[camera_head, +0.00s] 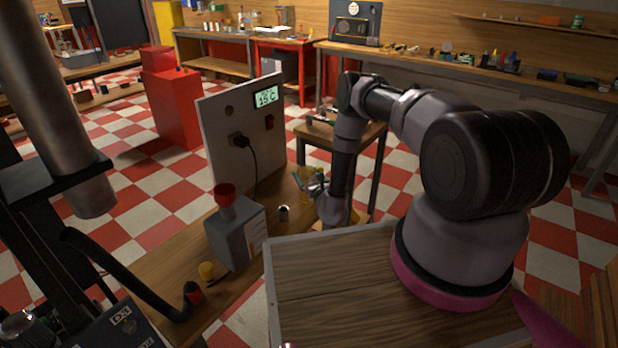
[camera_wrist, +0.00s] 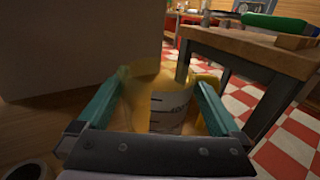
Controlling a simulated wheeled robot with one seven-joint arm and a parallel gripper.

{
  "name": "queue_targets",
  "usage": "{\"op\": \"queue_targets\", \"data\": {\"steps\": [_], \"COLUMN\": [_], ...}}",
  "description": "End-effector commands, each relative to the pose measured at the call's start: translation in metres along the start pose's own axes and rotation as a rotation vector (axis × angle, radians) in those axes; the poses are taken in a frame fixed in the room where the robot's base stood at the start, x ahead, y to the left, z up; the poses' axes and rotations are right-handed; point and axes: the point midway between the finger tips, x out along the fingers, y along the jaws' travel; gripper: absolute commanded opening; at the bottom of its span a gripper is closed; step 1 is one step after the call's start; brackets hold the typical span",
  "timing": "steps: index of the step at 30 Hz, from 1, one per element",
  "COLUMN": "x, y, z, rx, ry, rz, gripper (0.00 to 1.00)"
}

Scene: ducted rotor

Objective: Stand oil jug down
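The oil jug (camera_wrist: 172,105) is yellow and see-through, with a pale marked label, and fills the space between my teal fingers in the wrist view. My gripper (camera_wrist: 160,80) has one finger along each side of it, and they look closed against its sides. In the head view only a little of the yellow jug (camera_head: 308,174) shows beside my gripper (camera_head: 302,182), near the far end of the wooden bench. My arm hides much of it. I cannot tell whether its base touches the bench.
A small wooden table (camera_head: 345,140) stands beyond.

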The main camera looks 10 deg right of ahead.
Motion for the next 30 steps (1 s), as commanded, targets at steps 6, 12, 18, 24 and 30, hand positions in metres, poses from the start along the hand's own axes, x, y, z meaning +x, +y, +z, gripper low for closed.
{"op": "queue_targets", "data": {"steps": [6,12,18,24,30], "x": [-0.029,-0.071,-0.098,-0.093,-0.044], "y": [0.0,0.001,0.001,0.008,0.05], "z": [-0.001,-0.001,0.0,0.021,0.127], "rx": [0.001,0.001,0.0,0.009,0.029], "ry": [0.004,0.003,0.0,-0.026,-0.138], "rz": [0.001,0.002,0.002,0.046,0.306], "gripper": [1.0,1.0,1.0,1.0,1.0]}}
